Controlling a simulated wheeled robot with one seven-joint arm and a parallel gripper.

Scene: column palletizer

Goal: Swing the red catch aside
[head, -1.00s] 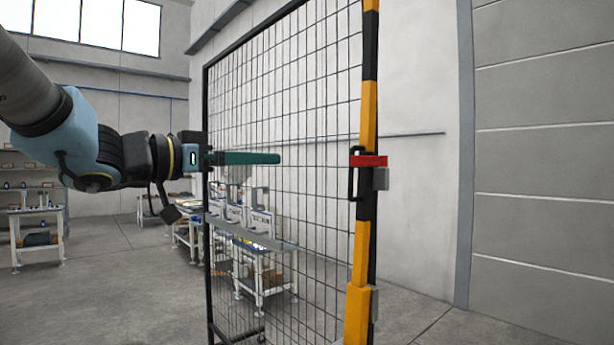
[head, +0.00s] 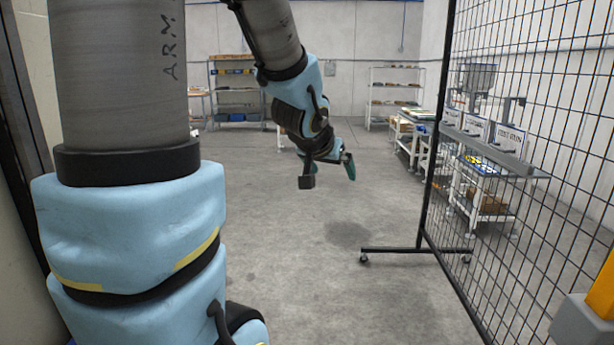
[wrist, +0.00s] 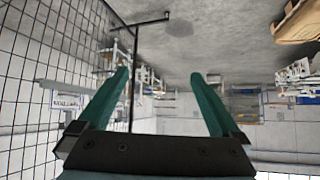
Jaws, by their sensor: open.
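The red catch is not visible in either current view. The mesh gate panel (head: 520,130) stands at the right in the head view, with a piece of yellow post (head: 602,290) at the right edge. My gripper (head: 348,165) is left of the panel over open floor, its green fingers pointing away from me and partly hidden by my wrist. In the wrist view my gripper (wrist: 160,80) has its two green fingers spread wide with nothing between them. The mesh (wrist: 40,60) is at the left there, apart from the fingers.
The panel's black foot (head: 415,250) reaches across the floor. White workbenches with signs (head: 490,175) stand behind the mesh. Shelves (head: 235,90) line the back wall. The concrete floor (head: 310,260) in the middle is clear.

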